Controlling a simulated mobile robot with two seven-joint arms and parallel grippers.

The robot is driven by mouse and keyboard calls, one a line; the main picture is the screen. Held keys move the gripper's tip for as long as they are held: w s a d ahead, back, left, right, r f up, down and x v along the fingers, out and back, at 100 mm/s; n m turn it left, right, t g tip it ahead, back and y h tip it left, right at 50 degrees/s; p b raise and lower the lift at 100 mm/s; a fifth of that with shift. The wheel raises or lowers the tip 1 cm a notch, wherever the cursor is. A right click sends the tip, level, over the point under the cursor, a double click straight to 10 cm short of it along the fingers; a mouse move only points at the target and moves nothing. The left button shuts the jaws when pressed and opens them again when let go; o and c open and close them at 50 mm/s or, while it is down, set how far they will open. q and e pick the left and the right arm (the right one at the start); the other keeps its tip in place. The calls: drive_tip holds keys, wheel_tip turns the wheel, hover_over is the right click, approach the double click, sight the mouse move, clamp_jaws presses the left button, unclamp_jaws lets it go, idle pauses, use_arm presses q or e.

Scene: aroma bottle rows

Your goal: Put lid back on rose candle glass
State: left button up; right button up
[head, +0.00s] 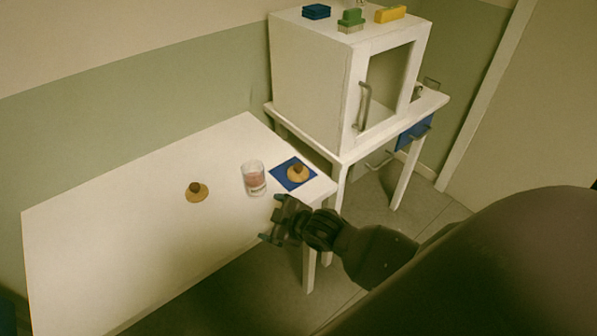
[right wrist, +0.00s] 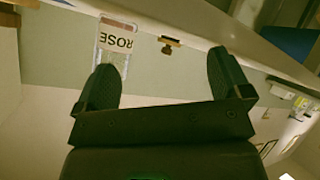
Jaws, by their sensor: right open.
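The rose candle glass (head: 254,179), clear with pink wax, stands upright and uncovered on the white table. It shows upside down in the right wrist view with its ROSE label (right wrist: 116,42). One round wooden lid with a dark knob (head: 197,192) lies on the bare table left of the glass. A similar lid (head: 298,174) sits on a blue square mat (head: 280,180) to its right. A lid (right wrist: 170,44) also shows beside the glass in the right wrist view. My right gripper (head: 274,220) is open and empty near the table's front edge, apart from the glass. My left gripper is out of view.
The left part of the white table (head: 110,235) is clear.

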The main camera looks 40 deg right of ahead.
drive_tip(key=w+r+n+g, duration=0.1)
drive_tip(key=w+r+n, duration=0.55)
drive_tip(key=w, duration=0.25)
drive_tip(key=n+g+h+p, duration=0.1)
drive_tip(key=n+g+h, duration=0.55)
drive_tip(key=n, duration=0.55)
approach(298, 167)
drive_tip(key=shift+w+d+g+y, duration=0.25)
drive_tip(key=shift+w, duration=0.05)
drive_tip(key=shift+f, duration=0.1)
drive_tip(key=x, duration=0.5)
drive_tip(key=shift+b, duration=0.4)
drive_tip(key=shift+d+f, duration=0.1)
drive_tip(key=shift+f, duration=0.15)
drive_tip(key=shift+w, duration=0.1)
